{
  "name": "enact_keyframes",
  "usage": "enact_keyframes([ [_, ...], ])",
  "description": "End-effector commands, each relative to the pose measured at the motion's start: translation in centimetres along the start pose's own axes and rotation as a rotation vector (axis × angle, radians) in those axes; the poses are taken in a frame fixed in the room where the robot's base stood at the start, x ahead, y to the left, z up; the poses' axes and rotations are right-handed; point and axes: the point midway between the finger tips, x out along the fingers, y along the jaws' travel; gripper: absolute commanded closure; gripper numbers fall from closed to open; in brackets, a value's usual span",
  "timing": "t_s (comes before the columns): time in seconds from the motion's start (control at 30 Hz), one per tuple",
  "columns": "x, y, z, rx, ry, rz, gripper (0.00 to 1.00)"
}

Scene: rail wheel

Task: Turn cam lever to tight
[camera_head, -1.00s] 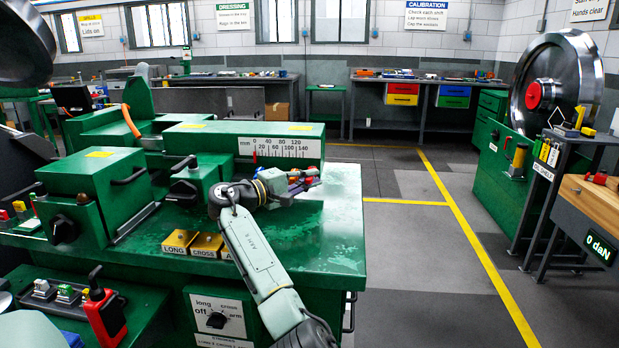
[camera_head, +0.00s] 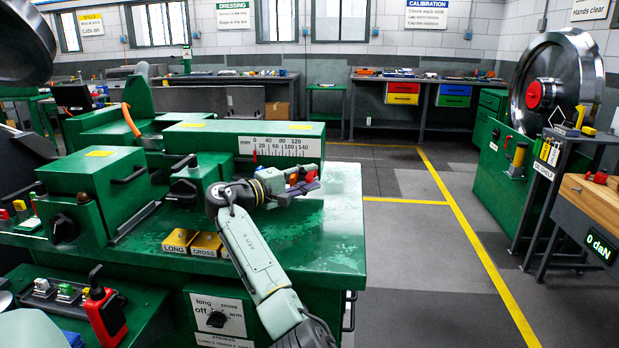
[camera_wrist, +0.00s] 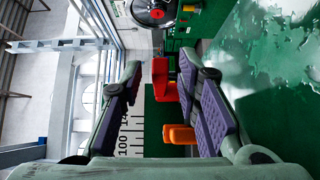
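My gripper (camera_head: 297,180) is at the right end of the green scale housing (camera_head: 225,141), above the bench. In the wrist view its purple-padded fingers (camera_wrist: 160,88) stand apart, open. A red part (camera_wrist: 187,82) and a nearer orange part (camera_wrist: 180,134) show between them, close to the right finger; I cannot tell whether they touch it. The red part (camera_head: 311,176) also shows by the fingertips in the head view. I cannot tell if these parts are the cam lever. A black-handled lever (camera_head: 182,163) stands on a green block left of my gripper. No tight mark is readable.
The green bench top (camera_head: 335,225) is clear to the right of my arm. Yellow LONG and CROSS blocks (camera_head: 180,241) sit at its front edge. A selector dial (camera_head: 217,319) is below. A large steel wheel (camera_head: 560,75) stands at the right, past open floor.

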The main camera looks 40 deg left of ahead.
Motion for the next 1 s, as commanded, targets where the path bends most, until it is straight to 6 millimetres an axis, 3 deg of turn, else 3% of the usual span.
enact_keyframes([
  [0.3, -6.5, 0.0, -0.1, 0.001, 0.006, 0.001, 0.70],
  [0.5, -9.8, 0.0, -0.1, 0.000, 0.004, 0.000, 0.70],
  [0.7, -11.2, 0.0, 0.0, 0.000, 0.002, 0.001, 0.70],
  [1.0, -11.3, 0.0, 0.0, 0.000, 0.001, 0.001, 0.70],
])
